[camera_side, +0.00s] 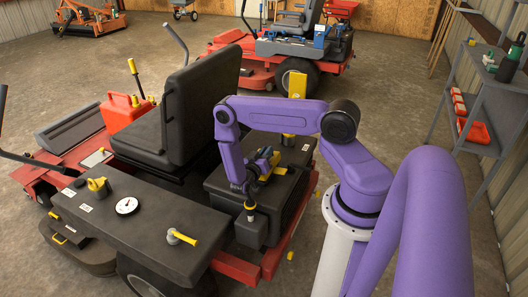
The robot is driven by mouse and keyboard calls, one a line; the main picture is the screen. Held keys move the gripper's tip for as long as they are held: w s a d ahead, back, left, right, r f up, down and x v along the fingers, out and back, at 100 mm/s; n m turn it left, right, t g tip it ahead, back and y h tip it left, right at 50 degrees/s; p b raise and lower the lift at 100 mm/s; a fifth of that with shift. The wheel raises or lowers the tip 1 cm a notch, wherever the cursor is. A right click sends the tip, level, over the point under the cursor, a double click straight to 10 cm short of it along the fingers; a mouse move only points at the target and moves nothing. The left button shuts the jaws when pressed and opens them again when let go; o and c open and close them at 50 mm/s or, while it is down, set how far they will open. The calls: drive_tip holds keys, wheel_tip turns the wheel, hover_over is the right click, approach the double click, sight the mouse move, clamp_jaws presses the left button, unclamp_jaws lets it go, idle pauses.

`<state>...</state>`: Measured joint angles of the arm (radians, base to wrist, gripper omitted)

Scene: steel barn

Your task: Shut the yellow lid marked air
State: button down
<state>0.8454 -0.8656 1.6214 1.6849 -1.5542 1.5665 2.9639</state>
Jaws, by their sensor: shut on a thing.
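A yellow flat plate (297,85) stands upright behind my forearm. It may be the lid, but I cannot read any mark on it, and my arm hides its lower edge. My gripper (250,207) points down at the rear of the red mower, well apart from that plate, to its left and nearer the camera. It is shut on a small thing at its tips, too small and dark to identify. A blue and yellow part (267,166) sits just right of my wrist, on the dark engine cover (285,195).
The black seat (203,103) rises left of my forearm. The dark side deck (140,225) carries a dial (127,205), a yellow-handled valve (183,238) and a yellow cap (97,185). A red can (122,115) stands farther off. A shelf (470,75) lines the right wall.

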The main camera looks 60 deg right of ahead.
drive_tip(key=shift+s, duration=0.25)
idle(0.3)
drive_tip(key=c, duration=1.2)
unclamp_jaws()
drive_tip(key=shift+a, duration=0.25)
drive_tip(key=a, duration=0.2)
drive_tip(key=shift+a+r, duration=0.35)
wheel_tip(320, 180, up, 5)
drive_tip(key=shift+f, duration=0.15)
drive_tip(key=shift+r, duration=0.75)
